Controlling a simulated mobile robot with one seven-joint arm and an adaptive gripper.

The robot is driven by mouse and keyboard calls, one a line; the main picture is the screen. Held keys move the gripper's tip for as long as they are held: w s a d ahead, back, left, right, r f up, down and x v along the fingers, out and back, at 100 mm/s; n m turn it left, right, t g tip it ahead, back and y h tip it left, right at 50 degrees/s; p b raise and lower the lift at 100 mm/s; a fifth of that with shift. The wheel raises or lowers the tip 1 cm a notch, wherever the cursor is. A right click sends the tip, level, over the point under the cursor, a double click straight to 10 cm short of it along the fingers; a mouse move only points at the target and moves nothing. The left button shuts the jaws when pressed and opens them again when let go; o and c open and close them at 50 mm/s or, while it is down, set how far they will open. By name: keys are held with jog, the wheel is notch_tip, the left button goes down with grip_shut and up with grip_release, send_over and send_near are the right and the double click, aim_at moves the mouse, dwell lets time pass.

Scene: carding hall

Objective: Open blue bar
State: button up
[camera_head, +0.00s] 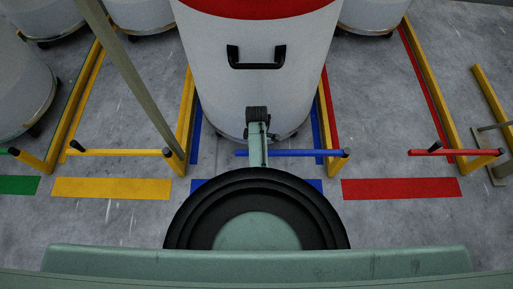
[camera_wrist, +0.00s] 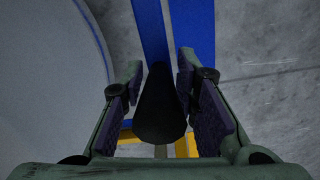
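The blue bar (camera_head: 303,153) runs level in front of the large white can (camera_head: 222,98) and reaches a black-capped post (camera_head: 347,153) on its right. My arm crosses in front of the bar's left part, hiding some of it and my fingers in the head view. In the wrist view, a black upright handle (camera_wrist: 160,115) stands between the two fingers of my gripper (camera_wrist: 159,78), with blue (camera_wrist: 150,25) beyond it. The fingers are apart, with a narrow gap at the left; contact at the right is unclear.
A yellow bar (camera_head: 115,152) stands to the left and a red bar (camera_head: 455,152) to the right, each with posts. The white can has a black handle (camera_head: 256,57). Painted strips mark the grey floor, which is clear between the lanes.

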grip_shut()
jog(key=shift+s, duration=0.2)
dwell(0.4)
